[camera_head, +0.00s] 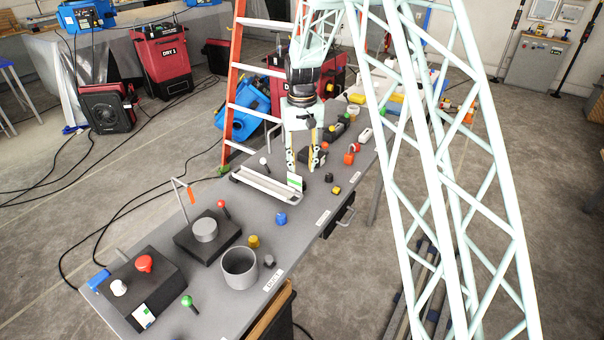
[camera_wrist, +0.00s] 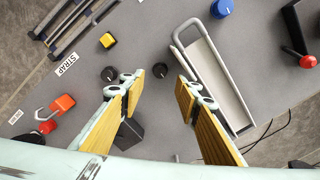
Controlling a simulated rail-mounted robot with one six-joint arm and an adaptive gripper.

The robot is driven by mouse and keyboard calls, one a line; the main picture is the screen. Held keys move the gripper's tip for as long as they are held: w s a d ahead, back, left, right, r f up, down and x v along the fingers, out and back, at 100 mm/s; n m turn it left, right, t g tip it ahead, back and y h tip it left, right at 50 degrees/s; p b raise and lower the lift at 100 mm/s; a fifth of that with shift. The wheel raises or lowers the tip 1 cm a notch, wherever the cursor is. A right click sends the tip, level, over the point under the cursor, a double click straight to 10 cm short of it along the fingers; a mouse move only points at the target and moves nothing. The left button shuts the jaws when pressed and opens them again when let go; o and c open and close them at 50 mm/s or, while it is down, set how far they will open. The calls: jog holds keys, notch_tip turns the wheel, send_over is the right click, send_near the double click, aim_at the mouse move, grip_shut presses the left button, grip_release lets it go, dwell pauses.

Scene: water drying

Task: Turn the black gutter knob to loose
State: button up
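The gutter is a long pale trough (camera_head: 268,188) with a bent handle, lying on the grey bench; it also shows in the wrist view (camera_wrist: 218,78). In the wrist view a small round black knob (camera_wrist: 160,70) stands beside the gutter, framed between my fingertips. A second black knob (camera_wrist: 109,73) stands to its left, outside my fingers; it shows in the head view (camera_head: 329,177). No label on either knob is readable. My gripper (camera_head: 303,168) points down over the bench, fingers apart and empty; its tips also show in the wrist view (camera_wrist: 157,84).
A yellow block (camera_wrist: 107,40) and a red clasp (camera_wrist: 62,104) are left of my fingers in the wrist view. A blue knob (camera_wrist: 221,8) is beyond the gutter. A grey cup (camera_head: 239,267) stands at the bench's near end. An orange ladder (camera_head: 236,85) stands behind.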

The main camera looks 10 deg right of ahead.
jog(key=shift+r, duration=2.1)
jog(key=s+r+t, duration=0.2)
jog(key=s+r, duration=2.2)
jog(key=r, duration=0.1)
jog(key=s+r+t, duration=0.2)
jog(key=s+r, duration=0.1)
jog(key=s, duration=2.9)
jog(key=shift+d, duration=0.2)
